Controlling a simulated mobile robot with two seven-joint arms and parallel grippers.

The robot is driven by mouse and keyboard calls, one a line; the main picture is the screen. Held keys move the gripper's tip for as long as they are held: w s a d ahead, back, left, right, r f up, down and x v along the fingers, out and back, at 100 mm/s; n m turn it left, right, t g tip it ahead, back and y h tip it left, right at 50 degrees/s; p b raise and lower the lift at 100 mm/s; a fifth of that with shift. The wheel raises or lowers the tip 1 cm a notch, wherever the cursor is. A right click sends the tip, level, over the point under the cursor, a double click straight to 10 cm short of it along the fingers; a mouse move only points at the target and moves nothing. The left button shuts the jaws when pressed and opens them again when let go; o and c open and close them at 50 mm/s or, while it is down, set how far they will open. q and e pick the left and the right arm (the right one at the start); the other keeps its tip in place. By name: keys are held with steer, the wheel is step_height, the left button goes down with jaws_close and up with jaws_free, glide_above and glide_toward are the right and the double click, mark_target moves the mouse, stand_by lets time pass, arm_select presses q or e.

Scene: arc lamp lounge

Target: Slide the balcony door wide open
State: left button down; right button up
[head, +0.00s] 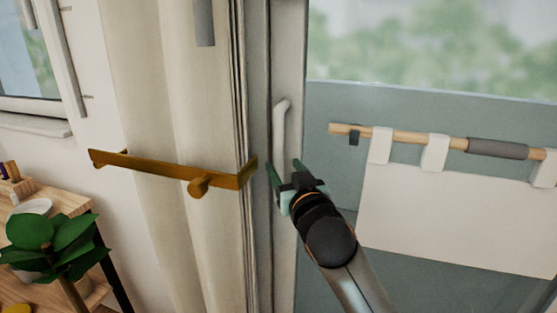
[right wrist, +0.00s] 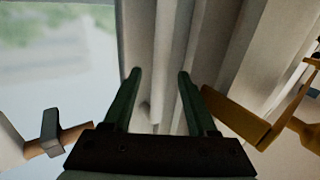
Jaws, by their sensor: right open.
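The balcony door is a tall pane with a pale frame (head: 289,60) and large glass (head: 430,60) to its right. A white upright handle (head: 281,130) sits on the frame. My right gripper (head: 284,167) is open in front of the frame, with its green fingers either side of the handle's lower part in the picture. I cannot tell whether they touch it. In the right wrist view the gripper's fingers (right wrist: 160,76) are apart, with pale frame strips behind them. The handle's lower end is partly hidden there. My left gripper is not in view.
A brass bar with knobs (head: 150,168) juts in front of the cream curtain (head: 165,90), close left of my gripper. A wooden rail (head: 400,137) with a hanging white cloth (head: 450,220) is at right. A plant (head: 50,240) stands on a wooden shelf at left.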

mark_target(280, 161)
steer(key=shift+x, duration=2.55)
steer(key=shift+c, duration=0.2)
jaws_close()
